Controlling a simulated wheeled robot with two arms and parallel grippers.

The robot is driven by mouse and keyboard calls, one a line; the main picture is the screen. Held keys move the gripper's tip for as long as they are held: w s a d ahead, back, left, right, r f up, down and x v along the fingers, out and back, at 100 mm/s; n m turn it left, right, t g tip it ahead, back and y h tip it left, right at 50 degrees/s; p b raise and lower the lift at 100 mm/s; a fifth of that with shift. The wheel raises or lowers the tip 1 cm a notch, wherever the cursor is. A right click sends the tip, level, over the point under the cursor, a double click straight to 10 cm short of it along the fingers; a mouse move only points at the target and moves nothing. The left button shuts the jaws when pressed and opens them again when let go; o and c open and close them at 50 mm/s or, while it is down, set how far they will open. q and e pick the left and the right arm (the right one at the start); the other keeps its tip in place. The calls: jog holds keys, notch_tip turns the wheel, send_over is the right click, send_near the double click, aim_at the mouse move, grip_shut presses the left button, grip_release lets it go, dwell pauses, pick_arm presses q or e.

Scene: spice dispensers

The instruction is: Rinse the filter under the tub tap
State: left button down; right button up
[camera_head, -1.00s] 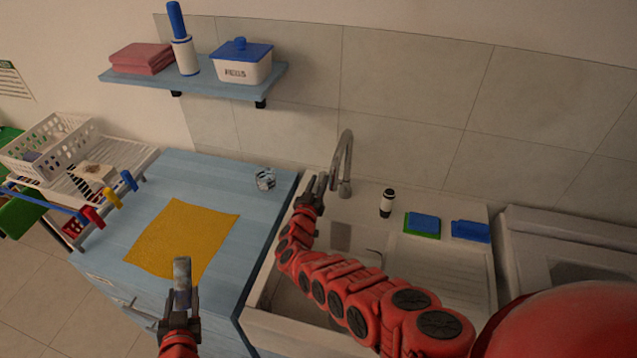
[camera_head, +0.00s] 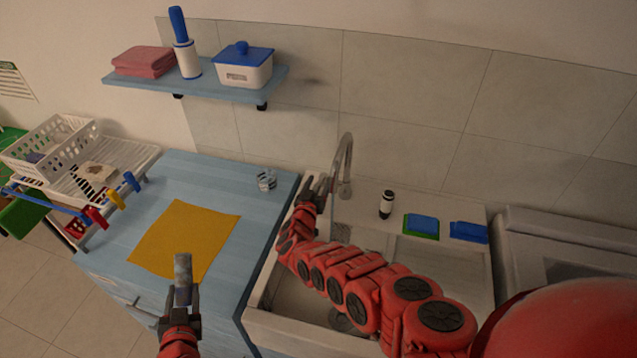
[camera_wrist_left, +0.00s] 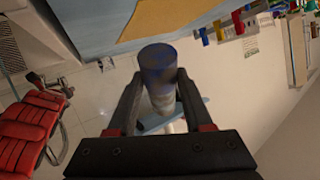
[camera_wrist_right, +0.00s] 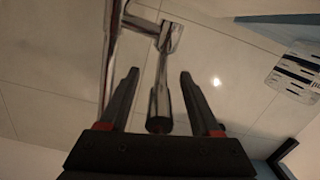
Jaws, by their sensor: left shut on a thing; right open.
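The filter (camera_head: 182,267) is a small grey cylinder, bluish at one end in the left wrist view (camera_wrist_left: 158,65). My left gripper (camera_head: 182,296) is shut on it and holds it upright in front of the blue counter, left of the tub. The tub (camera_head: 262,318) is a pale sink. Its curved metal tap (camera_head: 347,150) stands at the back. My right gripper (camera_head: 317,188) is open at the tap's left side. In the right wrist view, a metal tap lever (camera_wrist_right: 160,98) shows between its open fingers (camera_wrist_right: 157,85). No water stream is visible.
A yellow cloth (camera_head: 185,238) and a clear glass (camera_head: 266,180) lie on the blue counter (camera_head: 255,215). My right arm crosses over the basin.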

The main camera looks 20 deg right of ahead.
pick_arm(q)
jog(key=shift+r+p, duration=0.3)
pick_arm(e)
jog(key=shift+s+a+r, duration=0.15)
jog(key=shift+s+a, duration=0.05)
jog(key=shift+s, duration=0.15)
pick_arm(q)
jog(key=shift+r+p, duration=0.45)
jog(key=shift+r, duration=0.05)
pick_arm(e)
jog(key=f+v, duration=0.1)
jog(key=v, duration=1)
jog(key=shift+r, duration=0.35)
jog(key=shift+s, duration=0.15)
